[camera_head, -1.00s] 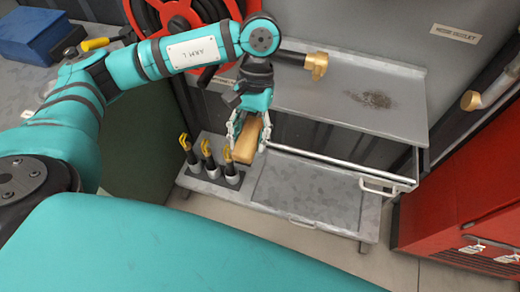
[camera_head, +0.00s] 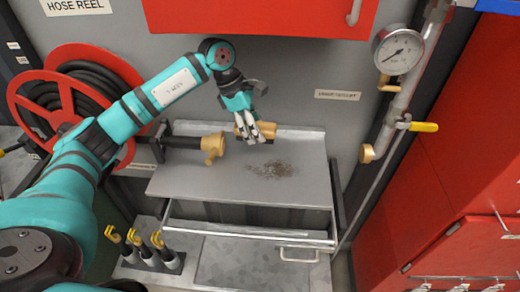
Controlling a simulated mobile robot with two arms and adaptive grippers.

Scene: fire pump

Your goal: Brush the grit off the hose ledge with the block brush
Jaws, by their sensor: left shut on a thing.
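The hose ledge (camera_head: 195,184) is a grey metal shelf against the wall. A dark patch of grit (camera_head: 272,170) lies on it, right of the middle. My left gripper (camera_head: 258,130) is shut on the block brush (camera_head: 266,130), a tan wooden block partly hidden by the fingers. The brush is at the back of the ledge, just behind the grit in the picture; I cannot tell whether it touches the surface. My right gripper is not in view.
A black hose end with a brass nozzle (camera_head: 213,147) lies across the ledge's left part. A hose reel (camera_head: 60,100) is at left, a red cabinet (camera_head: 255,15) above. A gauge (camera_head: 398,50) and pipe stand right. Yellow-handled tools (camera_head: 155,242) stand below.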

